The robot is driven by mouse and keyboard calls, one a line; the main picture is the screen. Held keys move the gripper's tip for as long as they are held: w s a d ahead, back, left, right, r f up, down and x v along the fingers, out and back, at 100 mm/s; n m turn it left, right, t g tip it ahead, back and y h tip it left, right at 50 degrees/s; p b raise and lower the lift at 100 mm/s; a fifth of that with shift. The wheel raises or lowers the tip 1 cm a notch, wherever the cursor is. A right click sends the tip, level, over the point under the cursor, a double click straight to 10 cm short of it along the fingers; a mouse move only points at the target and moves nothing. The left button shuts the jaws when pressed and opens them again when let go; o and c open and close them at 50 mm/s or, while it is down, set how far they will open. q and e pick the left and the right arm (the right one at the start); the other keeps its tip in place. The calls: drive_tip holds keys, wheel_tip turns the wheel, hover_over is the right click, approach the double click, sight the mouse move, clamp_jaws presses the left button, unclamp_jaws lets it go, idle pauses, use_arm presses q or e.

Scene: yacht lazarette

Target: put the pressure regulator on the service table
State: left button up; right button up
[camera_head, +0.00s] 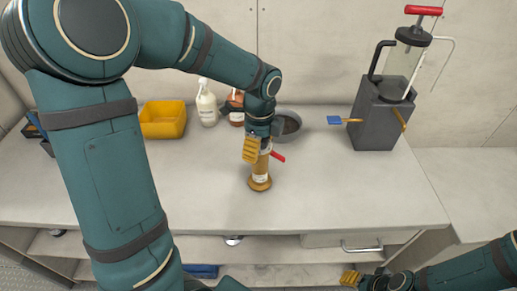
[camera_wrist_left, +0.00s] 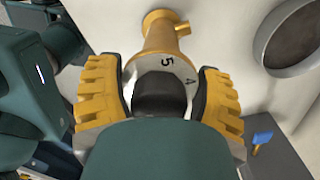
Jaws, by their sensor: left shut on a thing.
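The pressure regulator (camera_head: 261,170) is an upright brass body with a wide round foot and a pale label band. My left gripper (camera_head: 257,147) is shut on its upper part from above, hiding its top. In the left wrist view the regulator (camera_wrist_left: 165,45) shows a pale band with the digits 5 and 4 and a small side stub, between the yellow pads of the left gripper (camera_wrist_left: 160,95). Its foot appears at the surface of the pale service table (camera_head: 340,190); contact is unclear. My right gripper (camera_head: 352,278) is low at the right, before the table's front.
Behind stand a yellow bin (camera_head: 163,120), a white bottle (camera_head: 207,104), a brown bottle (camera_head: 235,108) and a grey bowl (camera_head: 289,124). A grey block (camera_head: 375,118) with a clear red-handled cylinder (camera_head: 407,58) stands at the back right. The table's front right is clear.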

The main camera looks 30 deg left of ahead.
use_arm(q)
drive_tip(key=shift+f, duration=0.3)
drive_tip(key=o, duration=1.3)
drive_tip(key=shift+s, duration=0.1)
wheel_tip(320, 180, up, 12)
drive_tip(key=p, duration=0.2)
drive_tip(key=shift+d+p, duration=0.1)
drive_tip(key=shift+p, duration=0.2)
